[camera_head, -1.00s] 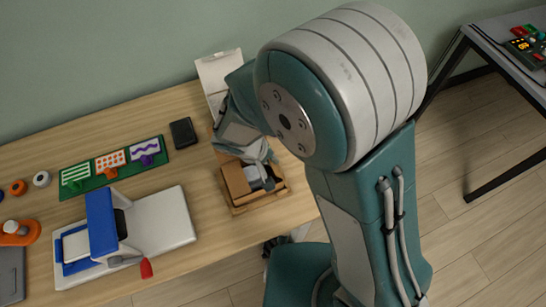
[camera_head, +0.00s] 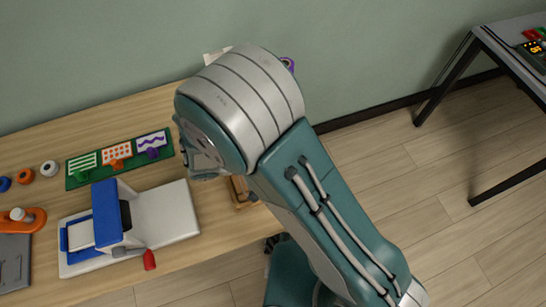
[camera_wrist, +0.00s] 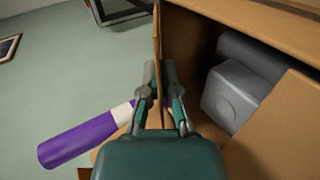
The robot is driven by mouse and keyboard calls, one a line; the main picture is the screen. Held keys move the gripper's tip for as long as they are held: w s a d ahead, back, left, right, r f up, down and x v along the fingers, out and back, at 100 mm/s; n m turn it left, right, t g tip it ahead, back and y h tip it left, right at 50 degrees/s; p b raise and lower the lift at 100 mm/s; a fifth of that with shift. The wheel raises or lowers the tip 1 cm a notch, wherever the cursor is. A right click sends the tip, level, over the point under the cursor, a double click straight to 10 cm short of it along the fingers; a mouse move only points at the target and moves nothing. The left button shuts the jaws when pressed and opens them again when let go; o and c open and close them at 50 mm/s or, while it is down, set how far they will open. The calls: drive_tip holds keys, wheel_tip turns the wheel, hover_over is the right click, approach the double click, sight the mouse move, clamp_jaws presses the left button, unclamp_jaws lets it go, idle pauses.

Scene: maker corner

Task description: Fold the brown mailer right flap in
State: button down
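The brown mailer (camera_wrist: 205,30) is an open cardboard box that fills the right of the wrist view, with a grey object (camera_wrist: 232,95) inside. One upright flap (camera_wrist: 157,40) shows edge-on at its left side. My gripper (camera_wrist: 159,72) has its two fingertips close together, one on each side of this flap's line. I cannot tell whether the fingers touch or grip it. In the head view my arm hides most of the mailer; only a small part (camera_head: 241,192) shows below my wrist, and the fingertips are hidden.
A purple and white cylinder (camera_wrist: 78,140) lies left of the fingers in the wrist view. On the table are a white and blue machine (camera_head: 165,215) with a red knob and a green board (camera_head: 118,160) with pattern cards. Wall stands behind the table.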

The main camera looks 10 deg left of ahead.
drive_tip(key=shift+f, duration=0.1)
drive_tip(key=c, duration=0.9)
unclamp_jaws()
drive_tip(key=shift+o, duration=0.2)
drive_tip(key=v, duration=1.2)
drive_tip(key=shift+a, duration=0.1)
